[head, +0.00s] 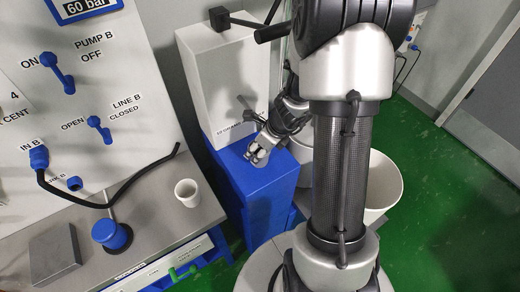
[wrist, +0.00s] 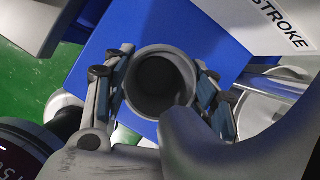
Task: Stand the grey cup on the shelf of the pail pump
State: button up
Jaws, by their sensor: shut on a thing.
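My gripper (head: 259,152) is shut on the grey cup (wrist: 135,92). In the wrist view the cup sits between the two fingers (wrist: 163,75), and I look down into its dark, round mouth. In the head view the cup is hard to make out among the fingers. The pail pump (head: 226,85) is a pale box on a blue base (head: 262,198). The blue surface also shows around the cup in the wrist view (wrist: 140,28). My gripper is over the blue part, close in front of the pale box. I cannot tell whether the cup touches the blue surface.
A white cup (head: 187,192) stands on the grey bench at the left, beside a blue round knob (head: 110,235) and a grey block (head: 54,257). A panel with blue levers (head: 62,75) rises behind. A white pail (head: 384,183) stands right of the pump, partly behind my arm.

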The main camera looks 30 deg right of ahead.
jog(key=shift+s+a+f, duration=0.1)
jog(key=shift+f, duration=0.1)
jog(key=o, duration=1)
jog(key=shift+o, duration=0.2)
jog(key=shift+r, duration=0.1)
jog(key=shift+r, duration=0.2)
jog(key=p+v, duration=0.7)
jog(key=v, duration=0.4)
jog(key=shift+r, duration=0.4)
jog(key=shift+s, duration=0.1)
